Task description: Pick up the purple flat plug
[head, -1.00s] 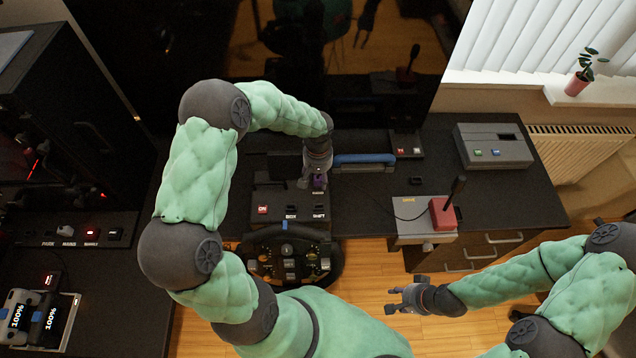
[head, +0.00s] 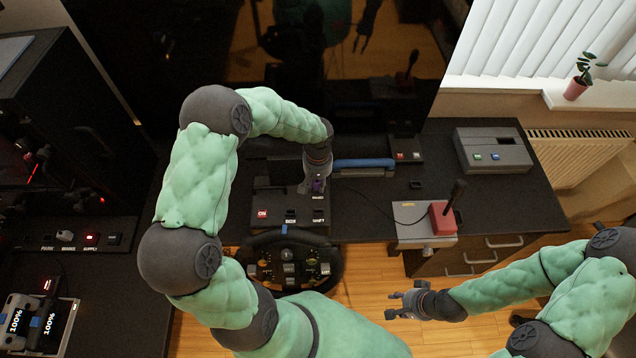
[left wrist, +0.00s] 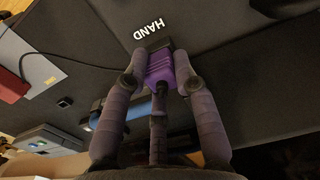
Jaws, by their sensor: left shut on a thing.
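The purple flat plug (left wrist: 160,70) is between the fingers of my left gripper (left wrist: 158,82) in the left wrist view, close to a dark socket below the white word HAND (left wrist: 149,31). My left gripper is shut on the plug. In the head view my left gripper (head: 314,187) is over the dark box behind the steering wheel, and only a small bit of the purple plug (head: 318,186) shows. Whether the plug's tip is inside the socket cannot be told. My right gripper (head: 405,303) is open and empty, low at the right in front of the desk.
The racing wheel (head: 290,262) is in front of the dark box (head: 268,202). A red joystick (head: 443,217) on a grey box stands to the right, with a thin cable running left. A grey console (head: 492,149) is at the back right.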

